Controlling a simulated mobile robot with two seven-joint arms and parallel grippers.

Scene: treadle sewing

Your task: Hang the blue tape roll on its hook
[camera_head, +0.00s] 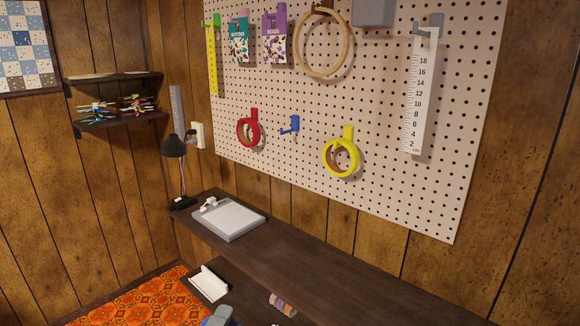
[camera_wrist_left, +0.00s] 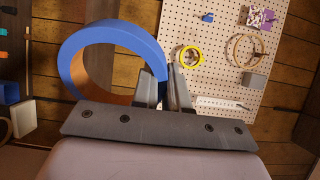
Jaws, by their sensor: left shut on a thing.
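The blue tape roll (camera_wrist_left: 92,47) is large in the left wrist view, its ring facing the camera at a slant. My left gripper (camera_wrist_left: 168,75) is shut on the roll's rim. In the head view only a grey part of my left gripper (camera_head: 222,314) shows at the bottom edge, with a sliver of blue beside it. The blue hook (camera_head: 290,126) is empty on the pegboard, between the red and yellow rolls. It also shows small in the left wrist view (camera_wrist_left: 207,17). The roll is well apart from the hook. My right gripper is not in view.
The pegboard (camera_head: 375,200) also holds a red roll (camera_head: 243,137), a yellow roll (camera_head: 330,153), a wooden hoop (camera_head: 299,59), packets and rulers.

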